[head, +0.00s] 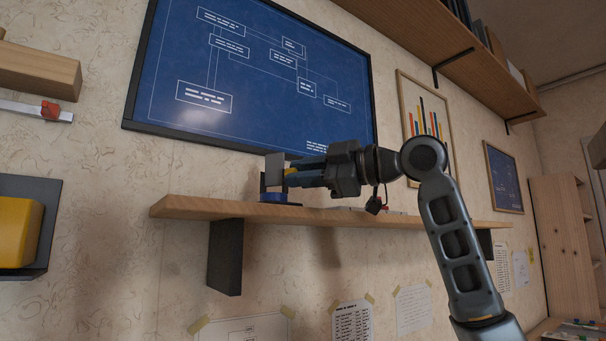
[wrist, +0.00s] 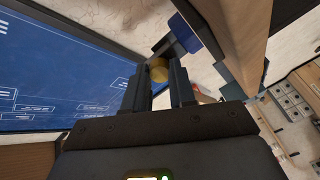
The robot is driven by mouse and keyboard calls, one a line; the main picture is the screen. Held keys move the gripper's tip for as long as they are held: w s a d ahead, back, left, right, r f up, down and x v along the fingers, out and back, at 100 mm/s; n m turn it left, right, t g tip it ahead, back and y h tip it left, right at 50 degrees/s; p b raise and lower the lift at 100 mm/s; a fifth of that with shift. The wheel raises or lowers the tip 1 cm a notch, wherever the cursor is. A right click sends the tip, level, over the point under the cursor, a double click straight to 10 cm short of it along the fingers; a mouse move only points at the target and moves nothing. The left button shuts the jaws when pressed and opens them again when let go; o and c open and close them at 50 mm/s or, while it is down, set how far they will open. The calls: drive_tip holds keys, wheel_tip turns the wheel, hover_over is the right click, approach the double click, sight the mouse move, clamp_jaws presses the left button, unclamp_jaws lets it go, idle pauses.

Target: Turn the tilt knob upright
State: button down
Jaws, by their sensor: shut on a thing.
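The tilt knob is a small yellow knob (head: 290,171), mostly hidden by my fingers in the head view. It shows as a yellow round shape between my fingertips in the wrist view (wrist: 158,70). It sits on a small device with a grey plate (head: 275,163) and a round blue base (head: 273,197), standing on the wooden shelf near its left end. The blue base also shows in the wrist view (wrist: 185,33). My gripper (head: 297,173) reaches in from the right and is shut on the knob. I cannot tell the knob's exact angle.
The wooden shelf (head: 180,207) runs below my gripper, with dark brackets (head: 225,257) under it. A framed blue board (head: 250,75) hangs on the wall close behind. A higher shelf (head: 440,45) is at upper right. Free air lies in front of the shelf.

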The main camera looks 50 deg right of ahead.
drive_tip(key=c, duration=0.9)
unclamp_jaws()
drive_tip(key=shift+v, duration=3.9)
